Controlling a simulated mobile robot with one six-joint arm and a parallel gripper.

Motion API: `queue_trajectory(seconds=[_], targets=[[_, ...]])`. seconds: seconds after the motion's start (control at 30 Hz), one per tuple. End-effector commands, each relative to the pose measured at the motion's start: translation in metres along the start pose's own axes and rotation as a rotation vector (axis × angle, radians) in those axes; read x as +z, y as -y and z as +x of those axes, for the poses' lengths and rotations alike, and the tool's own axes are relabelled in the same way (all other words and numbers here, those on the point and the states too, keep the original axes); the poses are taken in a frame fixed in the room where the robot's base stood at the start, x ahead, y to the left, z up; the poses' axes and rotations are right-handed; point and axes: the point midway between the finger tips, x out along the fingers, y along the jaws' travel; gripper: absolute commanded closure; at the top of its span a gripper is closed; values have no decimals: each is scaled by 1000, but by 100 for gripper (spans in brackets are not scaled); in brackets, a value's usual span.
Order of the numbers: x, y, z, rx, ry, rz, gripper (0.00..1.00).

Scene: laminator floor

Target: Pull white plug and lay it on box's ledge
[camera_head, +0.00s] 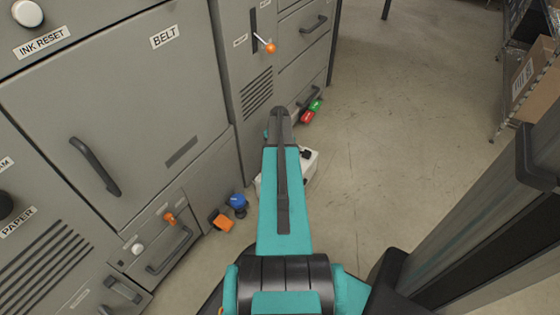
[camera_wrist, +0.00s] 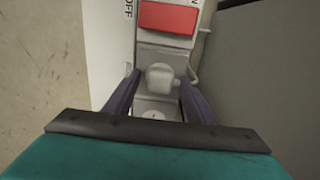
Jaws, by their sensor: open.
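In the wrist view a pale grey-white plug (camera_wrist: 160,78) sits on a grey strip below a red switch (camera_wrist: 167,17). My gripper (camera_wrist: 158,98) is open, with one dark finger on each side of the plug. I cannot tell whether the fingers touch it. Beside the strip is a white face (camera_wrist: 101,40) with "OFF" lettering. In the head view a white box (camera_head: 307,165) stands on the floor, mostly hidden behind my teal arm. My gripper and the plug are hidden there. I cannot make out the box's ledge for certain.
Grey machine cabinets (camera_head: 140,110) line the left. A blue knob-like part (camera_head: 238,201) and an orange one (camera_head: 222,221) are low beside them. Green (camera_head: 315,105) and red (camera_head: 307,117) parts lie beyond the box. Shelving with a cardboard box (camera_head: 537,75) is right; floor between is clear.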

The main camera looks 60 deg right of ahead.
Motion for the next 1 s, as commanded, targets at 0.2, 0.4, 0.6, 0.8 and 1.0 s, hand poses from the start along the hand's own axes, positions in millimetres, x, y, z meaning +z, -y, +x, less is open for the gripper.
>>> queue_trajectory(seconds=[0.2, 0.4, 0.6, 0.8, 1.0], targets=[[0, 0, -1, 0, 0, 0, 50], [0, 0, -1, 0, 0, -1, 50], [0, 0, 0, 0, 0, -1, 50], [0, 0, 0, 0, 0, -1, 57], [0, 0, 0, 0, 0, -1, 90]])
